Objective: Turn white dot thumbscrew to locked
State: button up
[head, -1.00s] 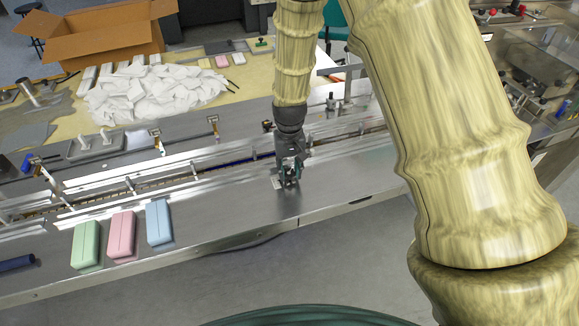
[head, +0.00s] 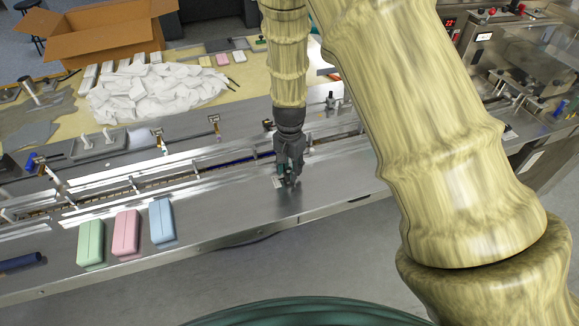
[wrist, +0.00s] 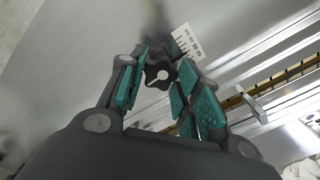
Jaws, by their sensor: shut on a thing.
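The thumbscrew is a black lobed knob (wrist: 160,75) with a white mark on its face, seen in the wrist view. My gripper (wrist: 158,82) has its teal-padded fingers on either side of the knob and is shut on it. In the head view my gripper (head: 287,182) points down at the metal deck and hides the knob. A small white scale plate (wrist: 187,43) with dark marks lies beside the knob. Whether the mark lines up with a locked position cannot be told.
The guide rails and conveyor channel (head: 200,178) run just behind my gripper. Green (head: 90,243), pink (head: 125,233) and blue (head: 162,221) blocks lie on the deck at left. A cardboard box (head: 105,30) and a pile of white packets (head: 145,90) are further back.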

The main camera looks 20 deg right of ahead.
aim_at(289, 171)
jog(key=shift+m, duration=0.3)
jog(key=o, duration=1)
jog(key=shift+o, duration=0.2)
notch_tip(289, 171, up, 12)
dwell(0.6)
